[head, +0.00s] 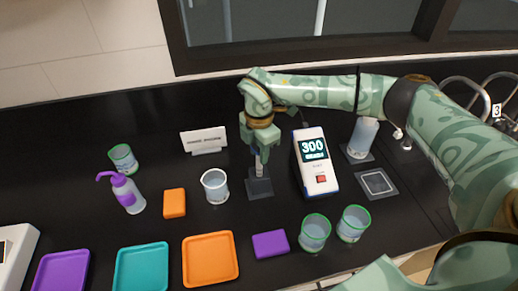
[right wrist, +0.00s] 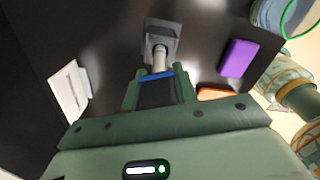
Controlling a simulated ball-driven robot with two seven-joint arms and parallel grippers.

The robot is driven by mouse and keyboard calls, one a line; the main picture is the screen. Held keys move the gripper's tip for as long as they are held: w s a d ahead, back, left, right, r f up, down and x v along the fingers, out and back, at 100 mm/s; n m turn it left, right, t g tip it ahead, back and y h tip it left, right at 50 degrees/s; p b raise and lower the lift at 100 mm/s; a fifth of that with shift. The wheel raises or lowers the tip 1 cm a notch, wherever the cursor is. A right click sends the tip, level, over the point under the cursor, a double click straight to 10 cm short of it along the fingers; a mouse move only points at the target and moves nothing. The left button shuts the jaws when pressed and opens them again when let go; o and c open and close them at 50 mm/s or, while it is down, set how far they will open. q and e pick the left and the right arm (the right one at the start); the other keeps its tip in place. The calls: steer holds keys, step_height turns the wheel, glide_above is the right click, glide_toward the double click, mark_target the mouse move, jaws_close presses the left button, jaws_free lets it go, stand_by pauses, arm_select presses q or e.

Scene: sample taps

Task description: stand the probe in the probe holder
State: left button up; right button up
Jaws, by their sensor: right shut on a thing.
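My right gripper (head: 262,140) is shut on the probe and points down over the probe holder (head: 261,188). The probe (head: 259,164) shows as a pale rod below the jaws, roughly upright. In the right wrist view the probe (right wrist: 159,61) has a blue band and a dark grip between the fingers of my gripper (right wrist: 158,88). Its rod runs to the grey holder (right wrist: 165,30), a square base with a raised part. I cannot tell whether the tip is inside the holder or just above it. My left gripper is not in view.
A white meter (head: 315,165) reading 300 stands close right of the holder. A beaker (head: 215,187) is to its left and a white sign (head: 204,140) behind left. A purple block (head: 270,244) and two glasses (head: 315,232) are in front. Coloured trays (head: 211,259) line the front.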

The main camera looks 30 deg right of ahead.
steer(key=shift+f+b, duration=1.1)
steer(key=shift+f, duration=1.65)
steer(key=o, duration=1.6)
steer(key=shift+r+p, duration=3.15)
steer(key=shift+r, duration=0.4)
